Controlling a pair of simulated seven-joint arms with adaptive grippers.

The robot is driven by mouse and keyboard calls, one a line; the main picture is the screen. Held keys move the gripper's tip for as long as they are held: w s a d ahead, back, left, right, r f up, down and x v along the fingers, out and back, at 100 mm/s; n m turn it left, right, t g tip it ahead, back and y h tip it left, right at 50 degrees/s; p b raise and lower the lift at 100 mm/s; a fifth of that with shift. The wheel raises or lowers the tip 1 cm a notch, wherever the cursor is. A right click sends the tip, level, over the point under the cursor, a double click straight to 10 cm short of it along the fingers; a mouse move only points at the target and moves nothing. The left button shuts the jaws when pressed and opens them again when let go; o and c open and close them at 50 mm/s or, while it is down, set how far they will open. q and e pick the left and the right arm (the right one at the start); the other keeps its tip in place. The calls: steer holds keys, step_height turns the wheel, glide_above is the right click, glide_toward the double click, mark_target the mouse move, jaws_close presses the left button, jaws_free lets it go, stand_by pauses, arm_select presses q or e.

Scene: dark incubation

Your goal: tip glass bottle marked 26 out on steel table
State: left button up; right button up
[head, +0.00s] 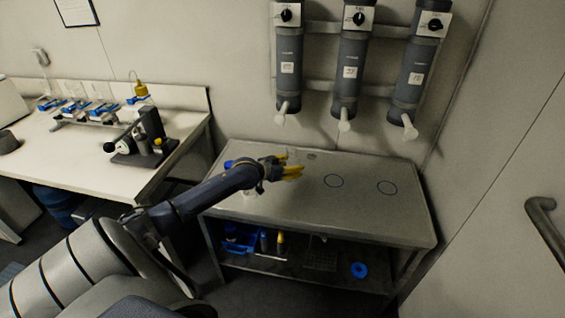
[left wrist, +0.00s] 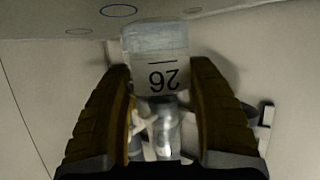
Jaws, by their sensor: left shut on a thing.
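The glass bottle marked 26 (left wrist: 160,66) is clear, with a white label that reads upside down in the left wrist view. My left gripper (head: 290,168) has yellow fingers and is over the back left part of the steel table (head: 355,222). In the left wrist view its fingers (left wrist: 165,115) are shut on the bottle, one on each side. In the head view the fingers largely hide the bottle. I cannot tell its exact tilt or what it contains. My right gripper is not in view.
Two dark rings (head: 333,181) are marked on the clear tabletop. Three grey dispensers (head: 353,70) with pale spouts hang on the wall above. A lower shelf holds a blue crate (head: 240,238) and other items. A white bench (head: 60,145) with instruments stands left.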

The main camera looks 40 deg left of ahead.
arm_select(q)
steer(key=shift+s+r, duration=0.1)
steer(key=shift+s, duration=0.3)
steer(key=shift+d+f+m+y, duration=0.3)
steer(key=shift+d+f+m, duration=0.3)
steer(key=shift+m, duration=0.1)
steer(key=shift+d+f+m+y, duration=0.4)
steer(key=shift+f+m+y, duration=0.1)
steer(key=shift+f+m, duration=0.1)
steer(key=shift+d+f+m+y, duration=0.4)
steer(key=shift+f+m+y, duration=0.1)
steer(key=shift+f+m, duration=0.1)
steer(key=shift+a+r+m, duration=0.15)
steer(key=shift+m, duration=0.15)
steer(key=shift+r, duration=0.1)
steer(key=shift+a+r+m+y, duration=0.4)
steer(key=shift+a+m+y, duration=0.1)
steer(key=shift+m, duration=0.1)
steer(key=shift+a+r+m+t+y, duration=0.3)
steer(key=shift+r+m+y, duration=0.2)
steer(key=shift+r+m, duration=0.1)
